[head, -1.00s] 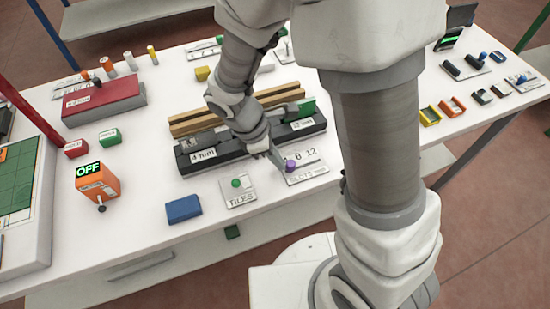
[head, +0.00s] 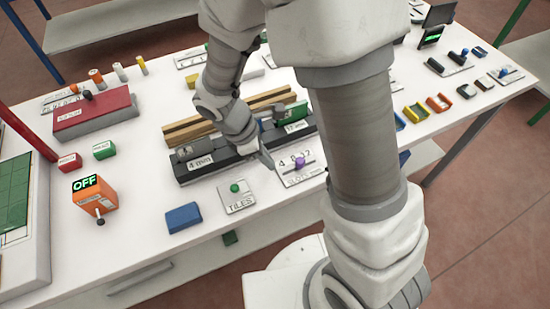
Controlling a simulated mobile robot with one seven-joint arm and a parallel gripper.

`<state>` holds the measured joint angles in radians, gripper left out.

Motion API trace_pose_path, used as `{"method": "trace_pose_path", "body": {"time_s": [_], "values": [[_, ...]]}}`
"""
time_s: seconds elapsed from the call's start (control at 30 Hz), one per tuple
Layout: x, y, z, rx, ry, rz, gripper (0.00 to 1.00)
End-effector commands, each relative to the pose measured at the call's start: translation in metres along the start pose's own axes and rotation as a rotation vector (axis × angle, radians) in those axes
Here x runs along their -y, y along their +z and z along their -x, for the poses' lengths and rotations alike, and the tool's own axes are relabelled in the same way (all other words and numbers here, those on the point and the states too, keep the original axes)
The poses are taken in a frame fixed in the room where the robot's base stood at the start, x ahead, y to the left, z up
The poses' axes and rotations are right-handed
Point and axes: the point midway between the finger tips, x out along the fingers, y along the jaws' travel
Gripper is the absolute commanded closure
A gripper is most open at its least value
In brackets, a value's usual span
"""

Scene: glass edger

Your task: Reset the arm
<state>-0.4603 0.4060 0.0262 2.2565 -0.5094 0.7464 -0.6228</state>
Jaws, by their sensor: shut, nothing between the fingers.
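My gripper (head: 266,160) is low over the table, beside the left edge of the white SLOTS plate (head: 290,181). It looks empty, with its fingers together. The fingertips are small and partly dark in this view, and I cannot tell whether they touch the plate. A purple knob (head: 300,162) stands near the middle of that plate, just right of my fingers and apart from them. My arm comes down from the top of the picture and its thick link hides part of the table on the right.
Behind my gripper lies a dark rail fixture (head: 205,171) with wooden strips (head: 190,133) and a green block (head: 292,112). The TILES plate (head: 238,199), a blue block (head: 183,217) and an orange OFF switch box (head: 95,195) are nearer left. White table top is clear between them.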

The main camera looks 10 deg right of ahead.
Motion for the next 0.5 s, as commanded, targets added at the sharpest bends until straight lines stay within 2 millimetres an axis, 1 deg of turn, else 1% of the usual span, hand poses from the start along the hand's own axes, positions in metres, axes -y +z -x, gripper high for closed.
{"method": "trace_pose_path", "body": {"time_s": [0.03,0.2,0.33,0.5], "values": [[-0.002,0.002,0.020,-0.004,0.008,-0.002,1.00],[-0.001,0.001,0.059,-0.005,0.007,-0.002,1.00],[-0.001,0.001,0.081,-0.004,0.005,-0.001,1.00],[0.000,0.001,0.096,-0.001,0.003,0.000,1.00]]}}
